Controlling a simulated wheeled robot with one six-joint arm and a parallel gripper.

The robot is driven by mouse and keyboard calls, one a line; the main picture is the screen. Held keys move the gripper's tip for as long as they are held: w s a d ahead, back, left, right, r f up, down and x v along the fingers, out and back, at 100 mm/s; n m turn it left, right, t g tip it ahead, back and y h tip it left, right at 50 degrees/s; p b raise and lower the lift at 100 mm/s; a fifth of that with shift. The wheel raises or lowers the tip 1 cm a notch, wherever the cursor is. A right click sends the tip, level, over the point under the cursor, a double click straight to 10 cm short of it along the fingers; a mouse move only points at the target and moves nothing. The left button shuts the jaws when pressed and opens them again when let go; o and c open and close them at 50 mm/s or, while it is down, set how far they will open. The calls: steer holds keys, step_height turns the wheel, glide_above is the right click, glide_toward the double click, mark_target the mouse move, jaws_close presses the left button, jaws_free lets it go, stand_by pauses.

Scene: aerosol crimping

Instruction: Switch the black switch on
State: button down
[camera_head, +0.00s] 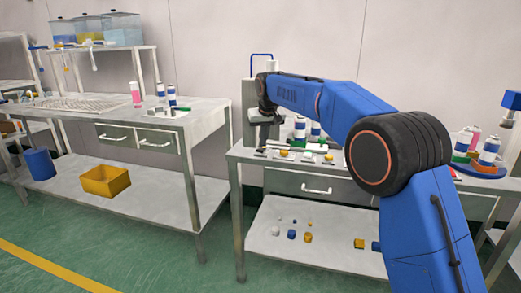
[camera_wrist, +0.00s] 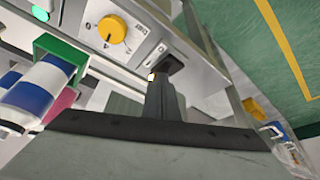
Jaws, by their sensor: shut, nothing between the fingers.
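In the wrist view my gripper (camera_wrist: 166,78) is shut and empty, with its dark fingers pointing at the edge of a light grey control panel (camera_wrist: 135,50). A dark block (camera_wrist: 173,64) at the panel's edge, just past the fingertips, looks like the black switch. The fingers partly cover it, so I cannot tell its position or whether they touch it. In the head view my gripper (camera_head: 266,112) is at the left end of the right-hand workbench, beside the crimping machine (camera_head: 248,128). The switch cannot be made out there.
The panel carries a yellow knob (camera_wrist: 112,29) and a green button (camera_wrist: 10,24). A blue-and-white can (camera_wrist: 42,88) with a green part stands close by on the left. Small coloured parts lie on the workbench (camera_head: 240,152) below my arm. Floor shows between the two benches.

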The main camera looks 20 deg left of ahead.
step_height(320, 180, up, 10)
stand_by(1.4)
steer(key=s+d+r+m, duration=0.15)
steer(key=s+d, duration=0.25)
steer(key=d, duration=0.6)
steer(key=s+d+r, duration=0.2)
steer(key=s+d, duration=0.2)
steer(key=d, duration=0.5)
steer(key=s+d+r+m, duration=0.15)
steer(key=s+d, duration=0.25)
steer(key=d, duration=0.6)
steer(key=s+d+f+h, duration=0.1)
steer(key=s+d+f, duration=0.1)
steer(key=s+d, duration=0.5)
steer(key=s+d+f, duration=0.3)
steer(key=s+d, duration=0.4)
steer(key=s, duration=0.1)
steer(key=s+d+f+m, duration=0.1)
steer(key=s+d+f, duration=0.2)
steer(key=s+f, duration=0.3)
steer(key=s+d+f+m, duration=0.1)
steer(key=s+d+f, duration=0.3)
steer(key=s+f, duration=0.3)
steer(key=s+d+f+m+h, duration=0.1)
steer(key=s+d+f, duration=0.3)
steer(key=s, duration=0.8)
step_height(320, 180, down, 3)
steer(key=shift+s+d+r+t, duration=0.1)
steer(key=shift+s+d+t, duration=0.15)
steer(key=shift+t, duration=0.15)
